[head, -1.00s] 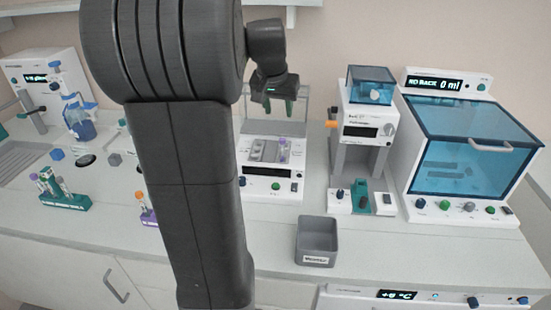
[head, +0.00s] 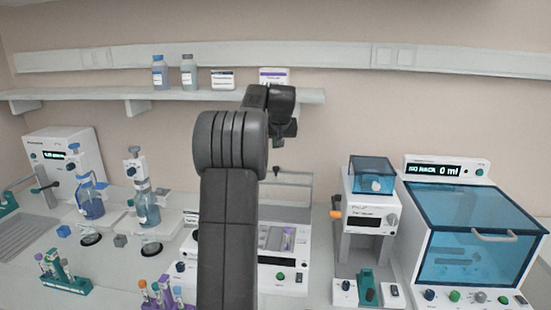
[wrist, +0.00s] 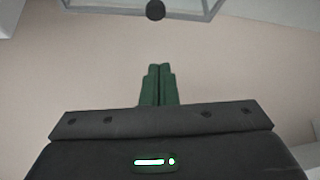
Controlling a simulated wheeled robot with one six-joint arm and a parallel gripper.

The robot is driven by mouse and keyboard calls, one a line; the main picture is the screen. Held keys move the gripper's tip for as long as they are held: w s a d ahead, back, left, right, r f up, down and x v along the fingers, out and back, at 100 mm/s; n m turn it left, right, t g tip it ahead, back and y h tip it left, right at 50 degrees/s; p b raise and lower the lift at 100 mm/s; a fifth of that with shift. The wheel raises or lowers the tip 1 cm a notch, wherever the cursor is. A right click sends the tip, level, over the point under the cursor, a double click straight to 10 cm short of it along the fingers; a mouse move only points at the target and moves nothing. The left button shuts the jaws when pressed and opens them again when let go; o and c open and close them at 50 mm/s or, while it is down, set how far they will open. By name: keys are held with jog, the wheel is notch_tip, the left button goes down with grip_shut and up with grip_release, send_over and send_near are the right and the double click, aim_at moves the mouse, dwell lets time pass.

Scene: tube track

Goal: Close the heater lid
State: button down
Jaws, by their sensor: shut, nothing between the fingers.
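The heater (head: 290,277) is a white block device on the bench, partly hidden behind my arm. My gripper (wrist: 158,70) has green fingers shut together and empty. In the head view, my gripper (head: 284,140) is above the lid's top edge; contact does not show.
A white device with a blue box top (head: 370,175) and a blue-windowed cabinet (head: 470,240) stand to the right. Pump bottles (head: 148,210) and tube racks (head: 62,272) are on the left. A shelf (head: 120,93) with bottles runs along the wall behind.

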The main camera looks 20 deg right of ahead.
jog(key=shift+w+d, duration=0.1)
jog(key=shift+w, duration=0.15)
jog(key=f+p, duration=0.1)
jog(key=f, duration=0.1)
jog(key=w+f+p, duration=0.1)
jog(key=f, duration=0.2)
jog(key=w+f+p, duration=0.1)
jog(key=f, duration=0.1)
jog(key=shift+w+d+f+p, duration=0.15)
jog(key=shift+w+p, duration=0.1)
jog(key=shift+p, duration=0.05)
jog(key=shift+s+f, duration=0.2)
jog(key=shift+s, duration=0.15)
jog(key=shift+s, duration=0.1)
